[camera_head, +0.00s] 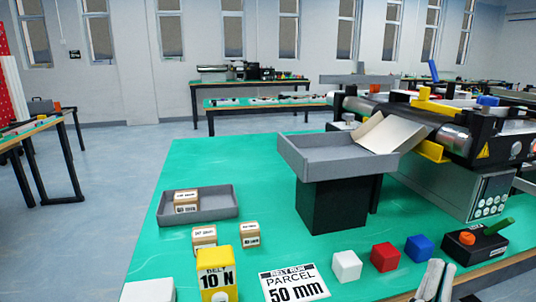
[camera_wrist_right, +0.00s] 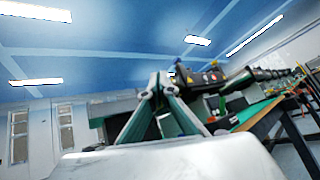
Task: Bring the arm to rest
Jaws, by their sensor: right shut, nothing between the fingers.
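My right gripper (camera_head: 437,268) is at the bottom right of the head view, its pale fingers together and empty, in front of the blue cube. In the right wrist view the gripper (camera_wrist_right: 160,88) has its fingers meeting, with nothing between them. That view looks up toward the ceiling, windows and some equipment. My left gripper is not in view. The green table (camera_head: 180,160) lies in front of me.
A grey tray (camera_head: 335,150) on a black stand adjoins the conveyor (camera_head: 440,110). White (camera_head: 346,266), red (camera_head: 385,257) and blue (camera_head: 419,248) cubes stand in front. A black control box (camera_head: 470,250), yellow block (camera_head: 218,274) and low grey tray (camera_head: 225,203) are nearby.

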